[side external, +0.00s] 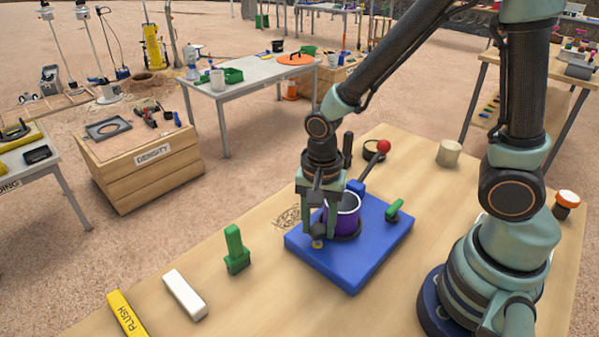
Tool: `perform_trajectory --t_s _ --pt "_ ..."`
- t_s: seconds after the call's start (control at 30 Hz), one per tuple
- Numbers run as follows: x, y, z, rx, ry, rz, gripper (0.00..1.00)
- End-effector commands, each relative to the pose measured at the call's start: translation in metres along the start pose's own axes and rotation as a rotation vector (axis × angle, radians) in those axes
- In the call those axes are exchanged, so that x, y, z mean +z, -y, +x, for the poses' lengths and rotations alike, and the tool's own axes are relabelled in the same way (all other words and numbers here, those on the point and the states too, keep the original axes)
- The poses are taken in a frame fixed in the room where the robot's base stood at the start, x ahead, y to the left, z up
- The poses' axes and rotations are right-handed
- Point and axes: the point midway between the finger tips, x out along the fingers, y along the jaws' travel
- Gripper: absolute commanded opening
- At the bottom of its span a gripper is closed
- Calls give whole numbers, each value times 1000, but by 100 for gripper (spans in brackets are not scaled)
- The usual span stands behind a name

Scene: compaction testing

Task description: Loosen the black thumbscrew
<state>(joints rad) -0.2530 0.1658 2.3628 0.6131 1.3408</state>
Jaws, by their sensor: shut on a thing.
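A blue base plate (350,275) lies on the wooden table and carries a purple cylindrical mould (343,217) with a grey rim. My gripper (320,228) points down at the mould's left side, over the plate, its fingers close around something small. The black thumbscrew cannot be made out clearly; the fingers hide the spot where they grip. A small brass-yellow piece (317,243) shows just below the fingertips on the plate. A green handled fastener (395,209) sits on the plate at the mould's right.
A red ball knob (383,146) on a lever and a blue block (355,187) stand behind the mould. A beige cylinder (448,153) stands back right.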

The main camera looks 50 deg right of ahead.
Motion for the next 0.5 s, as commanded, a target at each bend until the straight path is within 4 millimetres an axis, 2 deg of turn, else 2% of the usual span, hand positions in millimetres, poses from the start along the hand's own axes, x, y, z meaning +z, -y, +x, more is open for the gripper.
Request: perform_trajectory --t_s 0.17,0.2,0.23,0.5 --pt "0 0 0 -1 0 -176 0" --pt "0 0 0 -1 0 -169 60" --pt "0 0 0 -1 0 -167 65" --pt "0 0 0 0 0 -165 65"
